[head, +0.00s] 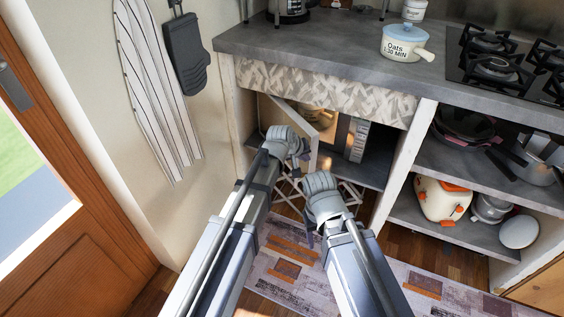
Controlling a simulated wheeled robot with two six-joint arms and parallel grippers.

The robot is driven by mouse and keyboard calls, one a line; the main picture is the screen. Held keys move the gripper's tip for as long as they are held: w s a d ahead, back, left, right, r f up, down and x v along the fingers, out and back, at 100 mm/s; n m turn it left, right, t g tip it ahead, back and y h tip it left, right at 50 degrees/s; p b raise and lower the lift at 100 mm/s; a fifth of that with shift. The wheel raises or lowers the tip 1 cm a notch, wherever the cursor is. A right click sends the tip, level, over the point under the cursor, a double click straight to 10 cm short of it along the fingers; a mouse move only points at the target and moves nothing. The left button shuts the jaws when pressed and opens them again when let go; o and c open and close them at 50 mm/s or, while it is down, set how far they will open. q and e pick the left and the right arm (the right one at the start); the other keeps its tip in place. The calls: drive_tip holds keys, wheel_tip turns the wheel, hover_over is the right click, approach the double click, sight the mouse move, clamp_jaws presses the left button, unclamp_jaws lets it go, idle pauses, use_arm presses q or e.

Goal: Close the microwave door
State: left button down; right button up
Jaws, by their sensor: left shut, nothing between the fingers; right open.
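The microwave (357,139) sits on a shelf under the counter, with its lit inside partly showing. Its door (297,113) stands open, swung out to the left toward me. My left gripper (296,155) is shut and empty, in front of the door and overlapping its lower part in the picture; I cannot tell whether they touch. My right gripper (313,229) is lower and nearer, below the shelf's front edge in the picture. It is open and apart from the microwave.
The grey counter (300,45) above holds an oats pot (404,42) and a gas hob (497,62). A wall with an apron (150,85) is at left. A patterned rug (275,268) covers the floor.

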use_arm(q)
drive_tip(key=w+d, duration=1)
drive_tip(key=d, duration=0.1)
drive_tip(key=shift+w, duration=0.15)
drive_tip(key=shift+r, duration=0.1)
